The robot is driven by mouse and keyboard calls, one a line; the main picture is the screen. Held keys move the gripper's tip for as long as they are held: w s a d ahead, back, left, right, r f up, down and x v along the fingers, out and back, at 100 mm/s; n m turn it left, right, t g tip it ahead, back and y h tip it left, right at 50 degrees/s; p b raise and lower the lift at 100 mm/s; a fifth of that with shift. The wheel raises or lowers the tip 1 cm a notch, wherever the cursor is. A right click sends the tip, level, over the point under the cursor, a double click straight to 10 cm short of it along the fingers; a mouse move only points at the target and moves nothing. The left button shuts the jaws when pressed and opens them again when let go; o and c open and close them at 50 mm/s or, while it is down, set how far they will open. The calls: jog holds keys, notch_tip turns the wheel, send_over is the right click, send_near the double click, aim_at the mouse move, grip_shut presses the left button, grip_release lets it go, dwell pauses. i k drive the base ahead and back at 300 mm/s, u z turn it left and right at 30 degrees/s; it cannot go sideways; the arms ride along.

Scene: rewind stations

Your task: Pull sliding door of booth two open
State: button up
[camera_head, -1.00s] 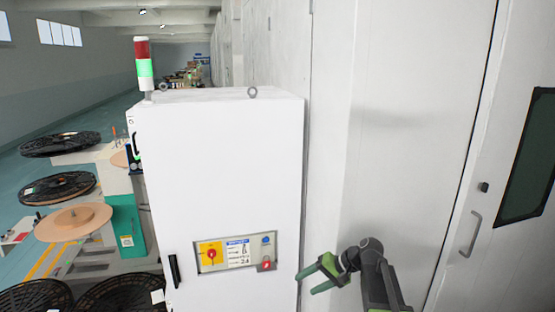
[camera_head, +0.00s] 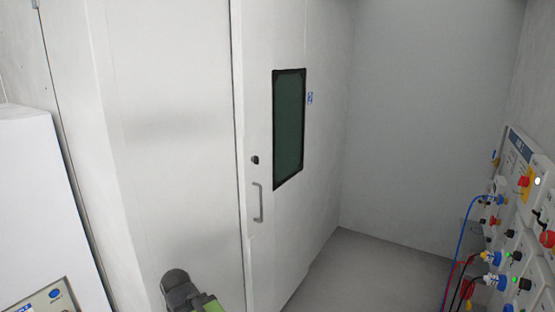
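The sliding door (camera_head: 258,120) is a white panel with a dark tinted window (camera_head: 289,130) and a small blue sign (camera_head: 310,98) beside the window. A vertical grey bar handle (camera_head: 258,202) sits near its left edge, below a small black lock (camera_head: 255,160). The door appears shut against the white wall panel on its left. My gripper is at the bottom of the view, mostly cut off; only a dark joint and a bit of green show below and left of the handle, apart from it. Its fingertips are out of frame.
A white cabinet (camera_head: 45,200) stands at the left with a control panel (camera_head: 55,298) low on it. A panel with knobs, plugs and cables (camera_head: 510,240) is on the right. Grey floor (camera_head: 375,265) in front of the far wall is clear.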

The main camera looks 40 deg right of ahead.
aim_at(275, 43)
jog(key=z, duration=1.15)
jog(key=k, duration=0.45)
jog(key=u, duration=0.4)
jog(key=i, duration=1.75)
jog(key=z, duration=0.35)
